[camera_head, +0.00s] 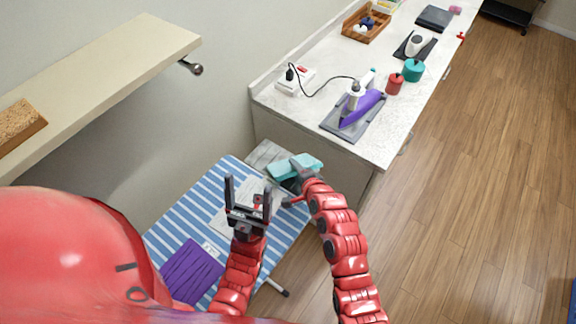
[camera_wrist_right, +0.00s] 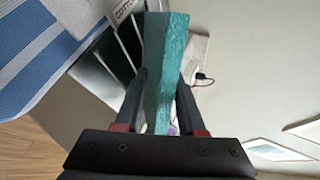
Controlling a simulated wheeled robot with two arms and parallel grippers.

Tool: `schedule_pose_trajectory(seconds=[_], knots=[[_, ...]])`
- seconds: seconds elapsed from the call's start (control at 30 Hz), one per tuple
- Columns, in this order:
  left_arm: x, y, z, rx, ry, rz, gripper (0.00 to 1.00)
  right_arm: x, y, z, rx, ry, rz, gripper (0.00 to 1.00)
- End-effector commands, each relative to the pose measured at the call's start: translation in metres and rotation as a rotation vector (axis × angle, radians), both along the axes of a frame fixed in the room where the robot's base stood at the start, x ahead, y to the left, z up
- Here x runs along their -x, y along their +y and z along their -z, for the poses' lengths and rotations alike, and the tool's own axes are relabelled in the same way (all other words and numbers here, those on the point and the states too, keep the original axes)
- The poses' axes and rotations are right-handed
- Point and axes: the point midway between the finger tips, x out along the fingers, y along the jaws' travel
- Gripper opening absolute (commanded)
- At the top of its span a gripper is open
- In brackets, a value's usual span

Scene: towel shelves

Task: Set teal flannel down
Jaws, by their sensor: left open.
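The teal flannel (camera_head: 282,170) is a folded cloth beyond the far right corner of the striped board. My right gripper (camera_head: 299,168) is at the flannel, its fingers partly hidden in the head view. In the right wrist view the flannel (camera_wrist_right: 165,65) stands between the two fingers of the right gripper (camera_wrist_right: 163,90), which grip it. My left gripper (camera_head: 249,183) is open and empty above the striped board, left of the flannel.
The blue-and-white striped board (camera_head: 178,214) carries a purple cloth (camera_head: 191,271) and pale printed labels. Grey slats (camera_head: 262,155) lie beyond it, beneath the flannel. The white counter (camera_head: 310,110) with a purple iron (camera_head: 362,108) stands behind. A wall shelf (camera_head: 100,75) juts out at left.

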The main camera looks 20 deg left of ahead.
Motion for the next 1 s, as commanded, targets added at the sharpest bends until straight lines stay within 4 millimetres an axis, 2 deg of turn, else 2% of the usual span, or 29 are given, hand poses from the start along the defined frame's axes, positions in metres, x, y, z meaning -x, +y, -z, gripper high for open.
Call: schedule_pose_trajectory(seconds=[0.13,0.47,0.57,0.77,0.9,1.0], knots=[[0.0,0.0,-0.004,0.0,0.0,0.0,0.78,0.007,-0.006,-0.003,0.001,0.004,0.001,0.38],[0.0,0.0,-0.005,0.0,0.0,0.0,0.78,0.008,-0.006,-0.006,0.001,0.003,0.0,0.38],[0.0,0.0,-0.013,0.0,0.0,0.0,0.78,0.01,-0.008,-0.016,-0.001,0.004,0.001,0.38],[0.0,0.0,-0.038,0.0,0.0,0.0,0.78,0.02,-0.016,-0.058,-0.003,0.002,0.002,0.38],[0.0,0.0,-0.036,0.0,0.0,0.0,0.78,0.026,-0.021,-0.075,-0.001,0.002,0.001,0.38],[0.0,0.0,-0.036,0.0,0.0,0.0,0.78,0.028,-0.022,-0.079,-0.001,0.002,0.001,0.38]])
